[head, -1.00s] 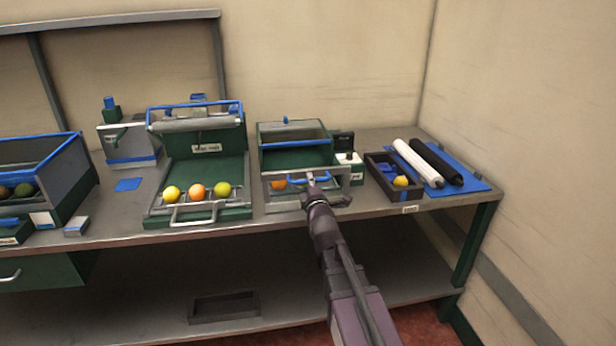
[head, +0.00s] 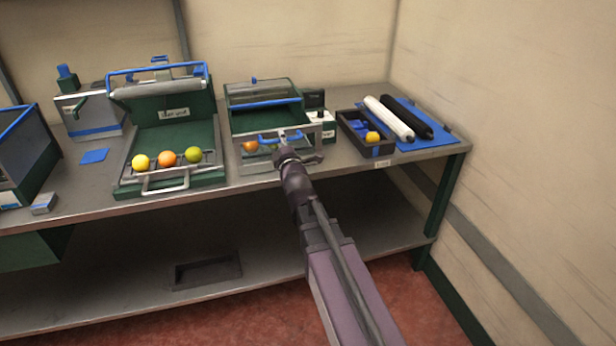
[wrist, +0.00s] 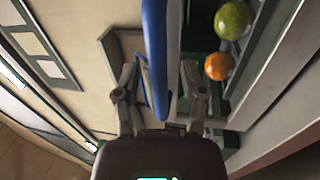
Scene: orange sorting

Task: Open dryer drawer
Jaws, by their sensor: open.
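In the wrist view the blue handle (wrist: 155,60) runs between the two fingers. My gripper (head: 284,146) is at the drawer front; in the wrist view my gripper (wrist: 160,90) is open, with a finger on each side of the handle. An orange fruit (wrist: 218,66) and a green fruit (wrist: 232,20) show inside, behind the front. Whether the fingers touch the handle I cannot tell.
Left of the dryer stands a green tray unit (head: 170,150) with three fruits and a metal handle. To the right are a dark box (head: 368,150) holding a yellow fruit, and white and black rollers on a blue mat (head: 440,138). Red floor in front is clear.

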